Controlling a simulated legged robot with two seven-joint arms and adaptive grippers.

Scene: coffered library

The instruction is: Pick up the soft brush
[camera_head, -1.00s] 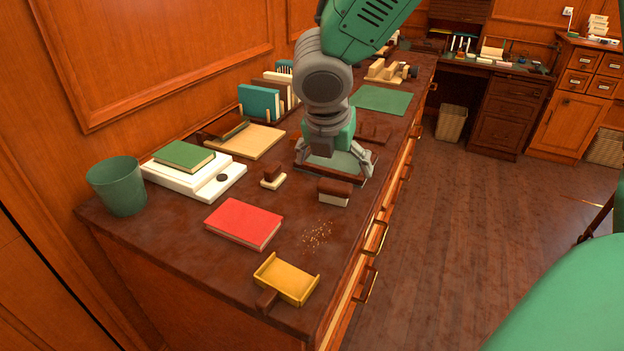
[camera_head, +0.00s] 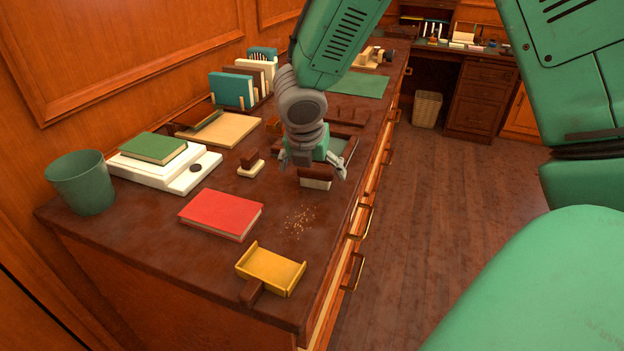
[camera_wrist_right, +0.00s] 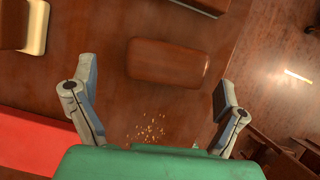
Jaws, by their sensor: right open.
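The soft brush (camera_head: 316,183), a brown block with pale bristles below, lies on the dark desk (camera_head: 150,235). In the right wrist view its brown back (camera_wrist_right: 168,62) lies between my open fingers, with a gap on both sides. My right gripper (camera_head: 313,167) is open and empty above the brush, and hides part of it in the head view. The fingers also show in the right wrist view (camera_wrist_right: 155,85). Whether they reach down to brush height is hard to tell. My left gripper is not in view.
A smaller brown-and-cream block (camera_head: 251,166) stands left of the brush. A red book (camera_head: 221,213), crumbs (camera_head: 298,222) and a yellow dustpan (camera_head: 271,268) lie nearer. A green bin (camera_head: 82,184) stands at the left. The desk's drawer edge runs close on the right.

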